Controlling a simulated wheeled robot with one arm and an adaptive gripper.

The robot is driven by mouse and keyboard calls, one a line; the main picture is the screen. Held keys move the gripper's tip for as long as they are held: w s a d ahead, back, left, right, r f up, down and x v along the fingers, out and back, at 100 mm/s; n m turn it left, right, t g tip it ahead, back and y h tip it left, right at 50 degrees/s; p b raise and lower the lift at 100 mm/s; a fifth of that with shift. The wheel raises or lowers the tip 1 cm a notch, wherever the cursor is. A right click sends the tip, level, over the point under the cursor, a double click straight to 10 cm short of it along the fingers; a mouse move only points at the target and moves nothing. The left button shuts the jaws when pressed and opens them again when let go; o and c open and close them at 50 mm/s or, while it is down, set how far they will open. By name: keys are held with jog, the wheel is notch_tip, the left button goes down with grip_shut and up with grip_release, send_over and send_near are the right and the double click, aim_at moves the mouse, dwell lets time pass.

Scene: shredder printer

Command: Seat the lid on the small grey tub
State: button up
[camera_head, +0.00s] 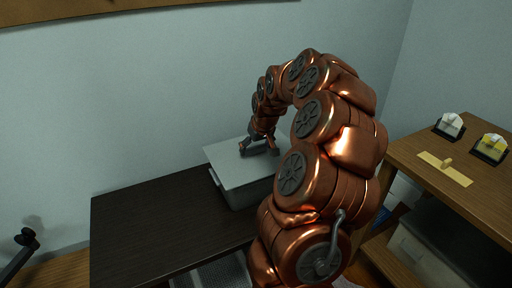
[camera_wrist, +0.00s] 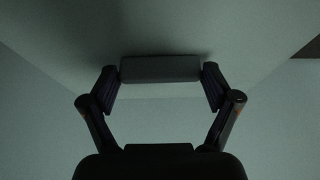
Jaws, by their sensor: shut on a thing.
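The small grey tub (camera_head: 248,193) stands on the dark table near the wall. The flat, pale grey lid (camera_head: 228,165) is at the top of the tub, and I cannot tell whether its rim is fully down all round. My gripper (camera_head: 259,149) is over the lid. In the wrist view my gripper (camera_wrist: 162,78) is shut on the lid's grey block-shaped handle (camera_wrist: 160,68), one finger at each end. The lid's surface (camera_wrist: 75,45) fills much of that view. My arm hides the tub's right side.
The dark table (camera_head: 145,230) has free room left of the tub. On the right, a wooden desk (camera_head: 430,200) holds a yellow plate with a knob (camera_head: 445,168) and two small holders, one white (camera_head: 449,126) and one yellow (camera_head: 491,148). A grey box (camera_head: 425,255) sits below.

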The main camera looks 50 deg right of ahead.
jog(key=shift+f+b, duration=0.4)
jog(key=shift+f, duration=0.5)
jog(key=o, duration=1)
jog(key=shift+r, duration=0.15)
jog(key=v, duration=1.2)
jog(key=shift+a, duration=0.1)
